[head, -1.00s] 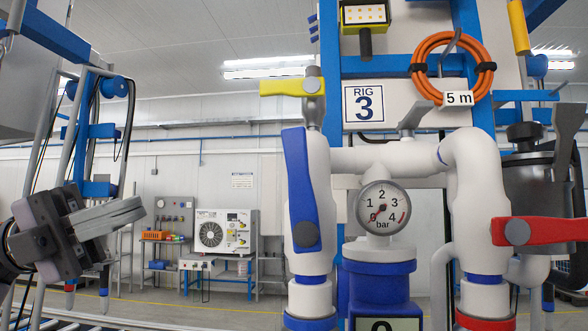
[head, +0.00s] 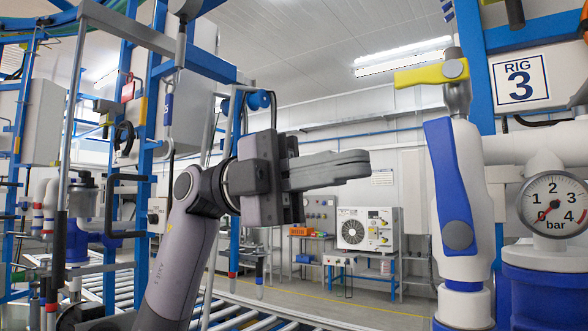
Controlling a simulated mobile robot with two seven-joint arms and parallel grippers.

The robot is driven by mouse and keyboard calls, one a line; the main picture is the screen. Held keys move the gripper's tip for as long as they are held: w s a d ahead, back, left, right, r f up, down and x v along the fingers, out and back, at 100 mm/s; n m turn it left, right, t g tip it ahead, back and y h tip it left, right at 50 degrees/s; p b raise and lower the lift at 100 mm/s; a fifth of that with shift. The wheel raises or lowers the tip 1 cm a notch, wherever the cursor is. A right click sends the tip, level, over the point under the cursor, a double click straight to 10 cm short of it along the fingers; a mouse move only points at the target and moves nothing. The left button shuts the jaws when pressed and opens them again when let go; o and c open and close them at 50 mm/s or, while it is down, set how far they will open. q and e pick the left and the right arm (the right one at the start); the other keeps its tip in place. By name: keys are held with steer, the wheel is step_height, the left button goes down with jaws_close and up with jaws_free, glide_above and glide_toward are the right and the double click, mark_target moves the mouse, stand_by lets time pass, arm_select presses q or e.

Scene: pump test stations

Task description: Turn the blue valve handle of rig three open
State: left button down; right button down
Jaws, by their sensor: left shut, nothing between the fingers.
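The blue valve handle (head: 449,182) of rig three stands nearly upright on a white vertical pipe, its pivot disc at the lower end. The rig's sign with the number 3 (head: 521,80) is at the upper right. The pressure gauge (head: 553,204) has its red needle near 0. My left gripper (head: 368,164) is shut and empty, its fingers pointing right. In the picture it is left of the blue handle, with a gap between them. My right gripper is not in view.
A yellow handle (head: 431,75) sits above the blue one. Blue frames with pipes and a roller conveyor (head: 240,310) fill the left. A bench with a white fan unit (head: 368,229) stands in the background.

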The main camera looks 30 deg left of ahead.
mark_target(449, 185)
arm_select(q)
steer(key=shift+s+d+r+p, duration=0.1)
steer(key=shift+d+r+p, duration=0.05)
steer(key=shift+d, duration=1.05)
steer(key=shift+d+r+p, duration=0.1)
steer(key=shift+d+p, duration=0.05)
steer(key=shift+d, duration=1)
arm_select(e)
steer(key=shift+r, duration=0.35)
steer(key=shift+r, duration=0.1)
arm_select(q)
steer(key=p, duration=0.1)
steer(key=d+p, duration=0.1)
steer(key=p, duration=0.1)
steer(key=shift+d+r+y, duration=0.15)
steer(key=shift+r+y, duration=0.15)
steer(key=shift+y, duration=0.1)
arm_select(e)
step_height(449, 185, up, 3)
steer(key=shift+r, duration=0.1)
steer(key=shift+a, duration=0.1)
